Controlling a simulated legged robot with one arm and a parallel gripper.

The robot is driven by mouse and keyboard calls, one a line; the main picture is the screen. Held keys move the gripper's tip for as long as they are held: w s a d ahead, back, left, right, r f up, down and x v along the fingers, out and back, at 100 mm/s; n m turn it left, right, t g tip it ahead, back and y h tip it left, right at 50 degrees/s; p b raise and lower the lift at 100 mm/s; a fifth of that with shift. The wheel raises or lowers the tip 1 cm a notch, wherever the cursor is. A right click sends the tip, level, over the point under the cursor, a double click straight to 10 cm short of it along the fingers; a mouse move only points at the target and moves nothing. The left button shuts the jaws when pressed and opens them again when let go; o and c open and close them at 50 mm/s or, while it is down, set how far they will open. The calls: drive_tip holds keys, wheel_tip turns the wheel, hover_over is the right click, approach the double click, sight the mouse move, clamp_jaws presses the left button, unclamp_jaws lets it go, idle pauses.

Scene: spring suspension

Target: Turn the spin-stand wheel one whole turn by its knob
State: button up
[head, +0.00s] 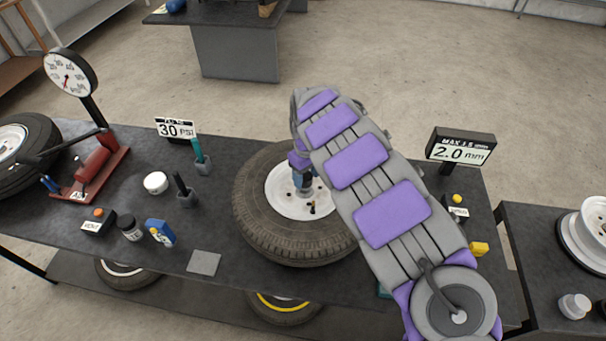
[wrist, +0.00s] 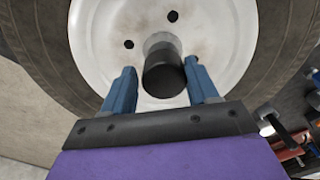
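The spin-stand wheel (head: 258,228), a dark tyre with a white rim, lies at the middle of the bench. In the wrist view its white rim (wrist: 225,35) fills the top. A black cylinder on a grey base, seemingly the knob (wrist: 163,75), stands out from the rim. My gripper (wrist: 160,68) has its two blue fingers apart, one on each side of the black cylinder. Narrow gaps seem to show beside it, so it does not look clamped. In the head view my gripper (head: 304,188) points down over the rim, and my arm hides the wheel's right side.
A sign reading 2.0 mm (head: 460,148) stands right of my arm, and a 30 PSI sign (head: 176,129) stands at the back left. A red gauge stand (head: 92,170), a white jar (head: 155,183) and small bottles occupy the left. A grey pad (head: 204,263) lies near the front edge.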

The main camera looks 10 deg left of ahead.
drive_tip(key=shift+d, duration=0.4)
drive_tip(key=shift+c, duration=0.8)
drive_tip(key=shift+r, duration=0.1)
drive_tip(key=shift+c, duration=0.6)
drive_tip(key=shift+s+a, duration=0.15)
drive_tip(key=shift+a, duration=0.4)
drive_tip(key=c, duration=0.5)
clamp_jaws()
drive_tip(key=shift+r, duration=0.1)
